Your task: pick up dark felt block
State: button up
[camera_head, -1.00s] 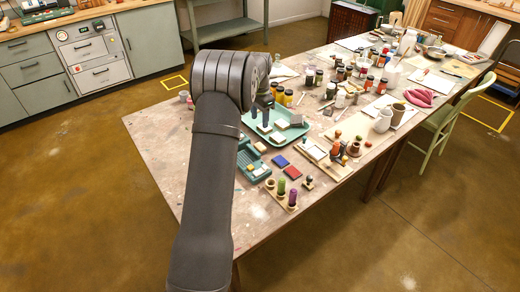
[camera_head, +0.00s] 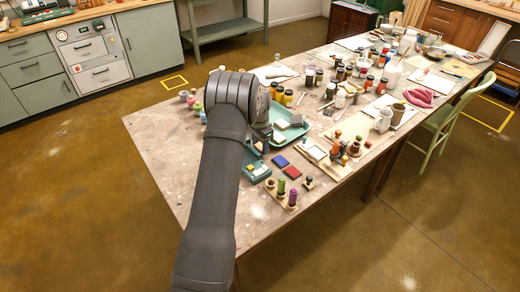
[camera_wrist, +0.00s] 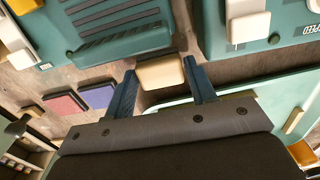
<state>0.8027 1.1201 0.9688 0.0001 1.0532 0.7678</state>
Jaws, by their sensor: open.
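My gripper (camera_wrist: 160,88) is open, with its two blue fingers apart in the wrist view. A small cream-and-tan block (camera_wrist: 160,72) sits between the fingertips, with a finger close on each side; I cannot tell whether they touch it. In the head view my gripper (camera_head: 263,142) is low at the near end of the table, between the teal tray (camera_head: 300,137) and the green ridged box (camera_head: 247,180). My arm hides part of this area.
A blue pad (camera_head: 281,161) and a red pad (camera_head: 292,172) lie to the right of the box. A wooden stand with stampers (camera_head: 284,200) is nearer. Pale blocks (camera_head: 281,124) lie in the tray. Jars (camera_head: 283,98) crowd behind. The table's left corner (camera_head: 160,130) is mostly clear.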

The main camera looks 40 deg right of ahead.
aim_at(260, 146)
jog(key=shift+f, duration=0.15)
jog(key=c, duration=0.6)
jog(key=shift+r, duration=0.7)
notch_tip(260, 146, up, 3)
jog(key=shift+f, duration=0.1)
jog(key=s+d+r, duration=0.1)
jog(key=s+r, duration=0.1)
jog(key=s, duration=0.1)
jog(key=s+d+r, duration=0.1)
jog(key=s+r, duration=0.1)
jog(key=s, duration=0.2)
jog(key=s+d+r, duration=0.1)
jog(key=s+r, duration=0.2)
jog(key=s, duration=0.1)
jog(key=shift+s, duration=0.15)
